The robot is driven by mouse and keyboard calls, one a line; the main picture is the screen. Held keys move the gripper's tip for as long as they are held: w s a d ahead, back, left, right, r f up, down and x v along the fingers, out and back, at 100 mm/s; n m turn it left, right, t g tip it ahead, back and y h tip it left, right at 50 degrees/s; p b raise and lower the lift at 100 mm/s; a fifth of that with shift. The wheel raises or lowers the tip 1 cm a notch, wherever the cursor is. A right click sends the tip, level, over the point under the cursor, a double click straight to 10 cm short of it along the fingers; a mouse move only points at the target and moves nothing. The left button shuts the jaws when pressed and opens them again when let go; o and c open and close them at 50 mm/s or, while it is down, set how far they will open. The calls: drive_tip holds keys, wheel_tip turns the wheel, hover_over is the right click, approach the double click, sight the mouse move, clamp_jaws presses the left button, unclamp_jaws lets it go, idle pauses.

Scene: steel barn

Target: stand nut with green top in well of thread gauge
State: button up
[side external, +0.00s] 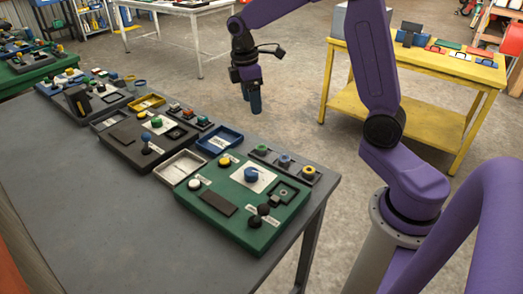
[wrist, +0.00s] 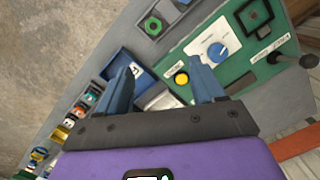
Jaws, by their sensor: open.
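A nut with a green top (side external: 262,148) sits at the far end of a dark grey strip tray (side external: 274,158), beside a blue-topped and a yellow-topped one. The green top also shows near the upper edge of the wrist view (wrist: 153,26). A green panel (side external: 228,211) beside it carries a dark square fitting with a round centre (side external: 284,193), also in the wrist view (wrist: 255,14); I cannot tell whether this is the thread gauge's well.
A blue tray (side external: 219,139) and a pale tray (side external: 179,169) lie nearby. Another panel stands farther left. The yellow table (side external: 420,55) is separate.

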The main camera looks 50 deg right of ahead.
hover_over(261, 147)
drive_tip(key=a, duration=0.1)
wheel_tip(261, 147, down, 12)
drive_tip(key=shift+w+a+f, duration=0.1)
drive_tip(key=shift+w+a, duration=0.05)
drive_tip(key=shift+s+d+f, duration=0.1)
drive_tip(key=shift+d+f, duration=0.1)
drive_tip(key=shift+f, duration=0.65)
drive_tip(key=shift+s+d+f, duration=0.1)
drive_tip(key=shift+d+f, duration=0.05)
drive_tip(key=shift+f, duration=0.75)
drive_tip(key=shift+d+f, duration=0.2)
drive_tip(key=shift+f, duration=0.65)
clamp_jaws()
drive_tip(key=shift+r, duration=0.15)
